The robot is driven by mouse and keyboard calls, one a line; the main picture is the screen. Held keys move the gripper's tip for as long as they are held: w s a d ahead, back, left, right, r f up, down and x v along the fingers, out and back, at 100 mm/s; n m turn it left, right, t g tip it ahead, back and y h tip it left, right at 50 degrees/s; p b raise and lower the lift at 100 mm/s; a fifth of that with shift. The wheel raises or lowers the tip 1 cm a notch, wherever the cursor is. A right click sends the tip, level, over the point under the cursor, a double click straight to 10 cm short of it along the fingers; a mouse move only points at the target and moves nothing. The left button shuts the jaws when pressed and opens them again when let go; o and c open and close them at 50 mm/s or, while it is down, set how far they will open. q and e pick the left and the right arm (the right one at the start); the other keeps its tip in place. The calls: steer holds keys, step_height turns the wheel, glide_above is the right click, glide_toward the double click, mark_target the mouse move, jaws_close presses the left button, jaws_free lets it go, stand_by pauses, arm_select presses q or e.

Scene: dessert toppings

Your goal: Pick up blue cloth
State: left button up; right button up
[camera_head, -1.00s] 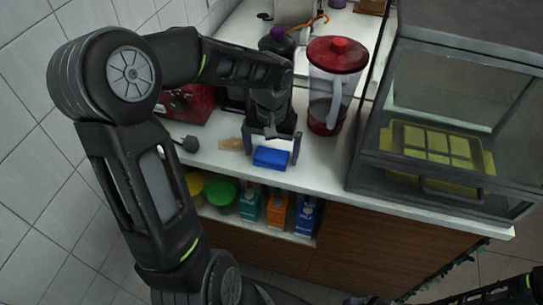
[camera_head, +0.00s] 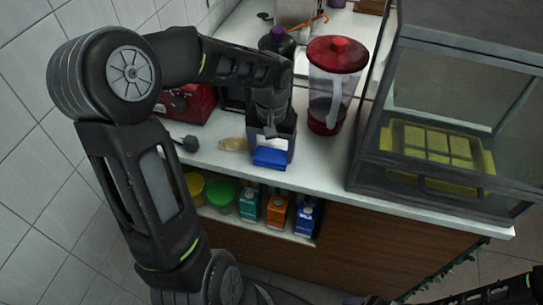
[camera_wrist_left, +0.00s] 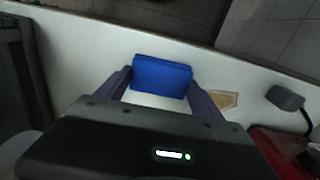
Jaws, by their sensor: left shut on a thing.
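The blue cloth (camera_head: 270,158) is a small folded block on the white counter near its front edge. It also shows in the left wrist view (camera_wrist_left: 161,76), between the fingers. My left gripper (camera_head: 271,160) points down over the cloth. Its two fingers are shut on the cloth's two short sides, and the wrist view shows the same grip (camera_wrist_left: 160,84). The cloth appears at counter level; I cannot tell whether it is lifted. My right gripper cannot be made out; only a part of my right arm shows at the bottom right.
A blender with a red lid (camera_head: 336,70) stands right behind the gripper. A glass case (camera_head: 450,110) with a yellow tray (camera_head: 440,147) fills the right. A red appliance (camera_head: 190,103) and a tan piece (camera_head: 233,145) are left. Cartons (camera_head: 277,211) stand on the shelf below.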

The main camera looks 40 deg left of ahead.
mark_target(272, 154)
arm_select(q)
steer(key=shift+c, duration=1.2)
steer(key=shift+r, duration=0.15)
step_height(272, 154, up, 10)
steer(key=shift+b, duration=0.3)
